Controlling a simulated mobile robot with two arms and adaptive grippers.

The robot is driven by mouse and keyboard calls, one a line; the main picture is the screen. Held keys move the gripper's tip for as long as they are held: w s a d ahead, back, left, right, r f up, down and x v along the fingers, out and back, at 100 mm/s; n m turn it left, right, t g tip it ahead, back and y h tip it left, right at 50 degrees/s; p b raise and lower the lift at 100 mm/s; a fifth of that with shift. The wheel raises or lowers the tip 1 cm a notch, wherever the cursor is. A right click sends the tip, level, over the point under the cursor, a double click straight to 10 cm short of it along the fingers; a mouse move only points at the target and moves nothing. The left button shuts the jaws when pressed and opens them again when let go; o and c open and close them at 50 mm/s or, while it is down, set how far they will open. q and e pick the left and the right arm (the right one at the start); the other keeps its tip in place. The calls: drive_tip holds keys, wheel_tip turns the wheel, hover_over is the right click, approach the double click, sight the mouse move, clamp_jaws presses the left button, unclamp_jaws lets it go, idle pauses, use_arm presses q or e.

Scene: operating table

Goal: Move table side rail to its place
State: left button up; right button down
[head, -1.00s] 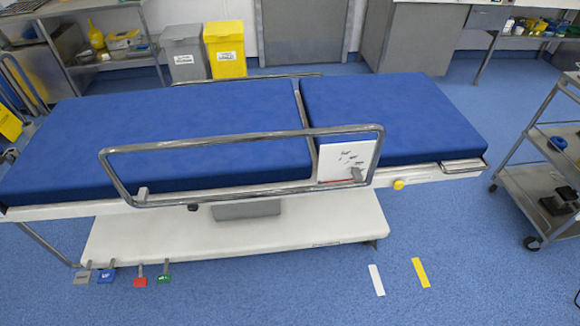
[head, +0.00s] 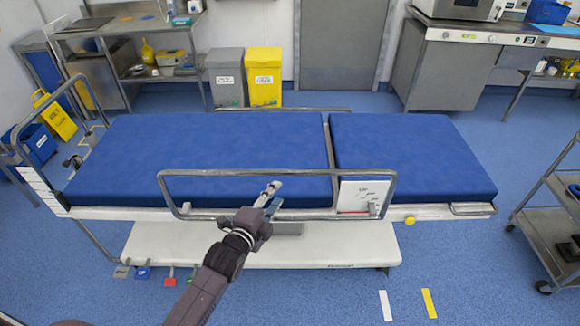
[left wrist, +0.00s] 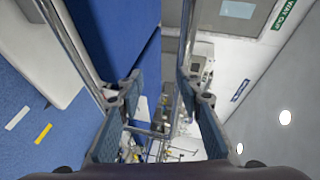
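The near side rail (head: 340,172) is a chrome tube loop standing up along the front edge of the blue operating table (head: 410,155). My left gripper (head: 272,192) is in front of the rail's middle, just below its top bar. In the left wrist view the two fingers (left wrist: 160,95) are spread apart with nothing clearly held. One chrome tube (left wrist: 187,45) runs beside the right finger and another (left wrist: 70,40) runs towards the left finger. I cannot tell whether either finger touches a tube. My right gripper is not in view.
A far rail (head: 285,109) shows low behind the table. A white card (head: 362,197) sits at the near rail's right end. Grey (head: 227,78) and yellow (head: 264,78) bins stand behind. A metal cart (head: 550,235) is at the right.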

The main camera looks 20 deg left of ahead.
sight(285, 175)
use_arm(q)
drive_tip(key=shift+m+t, duration=0.3)
drive_tip(key=shift+m, duration=0.1)
drive_tip(key=shift+w+d+r+p, duration=0.2)
drive_tip(key=shift+w+r, duration=0.1)
drive_tip(key=shift+w, duration=1.05)
drive_tip(key=shift+w+d+r+p, duration=0.2)
drive_tip(key=shift+w+r, duration=0.15)
drive_tip(key=shift+w, duration=1.05)
drive_tip(key=shift+w+d+r+p, duration=0.2)
drive_tip(key=shift+w+r, duration=0.1)
drive_tip(key=shift+w, duration=1.05)
drive_tip(key=shift+c, duration=0.3)
clamp_jaws()
